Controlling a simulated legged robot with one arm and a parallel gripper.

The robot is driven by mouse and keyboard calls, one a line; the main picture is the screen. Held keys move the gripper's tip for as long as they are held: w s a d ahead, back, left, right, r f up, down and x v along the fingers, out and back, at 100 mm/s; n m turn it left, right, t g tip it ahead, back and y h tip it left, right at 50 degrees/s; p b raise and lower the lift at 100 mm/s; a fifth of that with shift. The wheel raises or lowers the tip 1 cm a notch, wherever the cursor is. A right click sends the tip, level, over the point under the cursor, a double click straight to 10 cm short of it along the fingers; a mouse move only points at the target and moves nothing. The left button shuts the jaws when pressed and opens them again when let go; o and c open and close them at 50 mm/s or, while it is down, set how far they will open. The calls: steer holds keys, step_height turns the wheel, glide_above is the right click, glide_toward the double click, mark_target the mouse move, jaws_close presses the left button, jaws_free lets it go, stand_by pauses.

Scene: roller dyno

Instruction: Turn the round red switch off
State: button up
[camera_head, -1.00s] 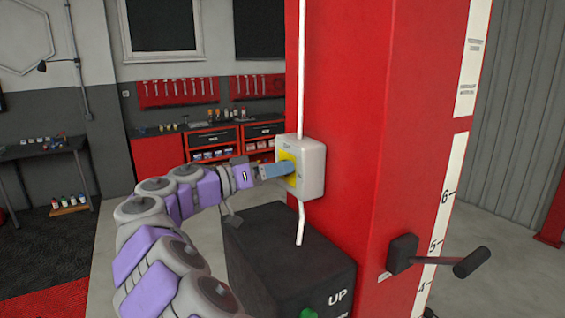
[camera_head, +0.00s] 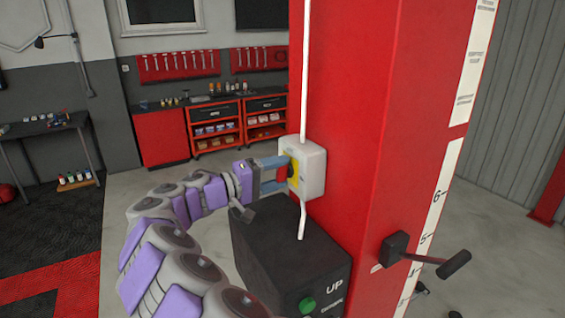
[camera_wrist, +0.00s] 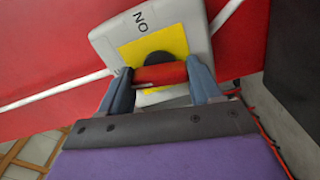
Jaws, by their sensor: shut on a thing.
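The red switch (camera_wrist: 160,75) shows in the wrist view as a red grip in front of a dark round base, on a yellow plate (camera_wrist: 133,52). The plate is on a white switch box (camera_head: 314,173) fixed to the red column; the box also shows in the wrist view (camera_wrist: 188,14), with "ON" printed near the plate. My gripper (camera_head: 288,172) is at the box's face. Its two blue fingers stand on either side of the red grip, and it is shut on it. In the wrist view the gripper (camera_wrist: 160,82) partly hides the lower part of the box.
A red column (camera_head: 365,130) rises behind the box, with a white cable along it. A black box (camera_head: 285,255) with a green button and "UP" label is below. A black lever (camera_head: 425,255) juts out at right. Red tool cabinets (camera_head: 215,122) stand at the back.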

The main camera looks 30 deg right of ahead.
steer(key=shift+a+f+n+p, duration=0.1)
steer(key=shift+f+n+p, duration=0.1)
steer(key=shift+n+p, duration=0.8)
steer(key=o, duration=1.1)
steer(key=shift+w+a, duration=0.2)
steer(key=shift+a, duration=0.1)
steer(key=shift+c, duration=0.2)
steer(key=shift+s+a+r, duration=0.1)
